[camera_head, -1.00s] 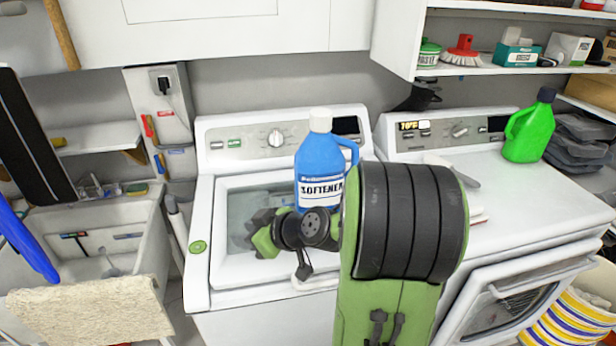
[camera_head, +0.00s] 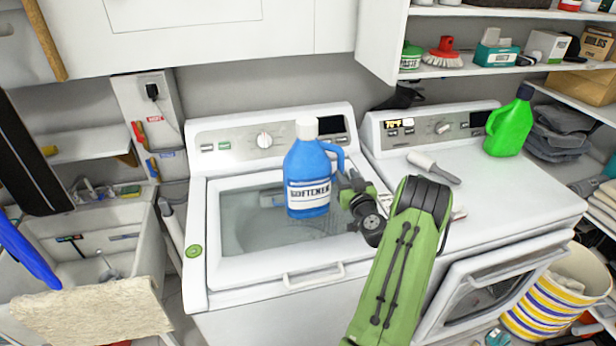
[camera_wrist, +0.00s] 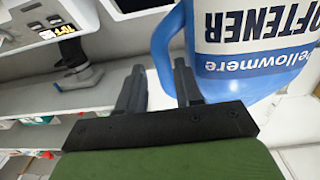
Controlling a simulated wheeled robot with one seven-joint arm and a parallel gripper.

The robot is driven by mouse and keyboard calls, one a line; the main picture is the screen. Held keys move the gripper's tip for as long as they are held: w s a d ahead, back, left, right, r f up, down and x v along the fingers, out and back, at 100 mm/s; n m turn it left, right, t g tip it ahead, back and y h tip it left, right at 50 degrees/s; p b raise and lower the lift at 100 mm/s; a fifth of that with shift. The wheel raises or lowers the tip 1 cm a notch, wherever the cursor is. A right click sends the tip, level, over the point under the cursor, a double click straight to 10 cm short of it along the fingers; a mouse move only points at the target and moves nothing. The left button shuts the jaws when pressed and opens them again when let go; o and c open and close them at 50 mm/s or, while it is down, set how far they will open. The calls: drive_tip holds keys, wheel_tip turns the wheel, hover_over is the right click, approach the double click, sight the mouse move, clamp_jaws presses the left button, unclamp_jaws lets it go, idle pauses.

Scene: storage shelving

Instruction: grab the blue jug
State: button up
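The blue jug (camera_head: 306,165), with a white cap and a softener label, stands upright on the glass lid of the washer. Its handle is on its right side in the head view. My gripper (camera_head: 350,180) is just right of the handle. In the wrist view the jug (camera_wrist: 240,75) appears upside down at upper right. There my gripper (camera_wrist: 159,68) is open, its two fingers apart with nothing held between them.
The washer (camera_head: 196,270) is left of the dryer (camera_head: 520,205). A green jug (camera_head: 508,128) and a grey-handled roller (camera_head: 433,167) are on the dryer. A shelf (camera_head: 470,72) with brushes and boxes hangs above right. A sink (camera_head: 110,235) is at left.

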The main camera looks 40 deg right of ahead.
sight(341, 168)
drive_tip(key=p+x, duration=0.2)
drive_tip(key=x, duration=0.3)
drive_tip(key=shift+w+p, duration=0.35)
drive_tip(key=shift+s+f, duration=0.1)
clamp_jaws()
idle(0.8)
drive_tip(key=shift+r, duration=0.3)
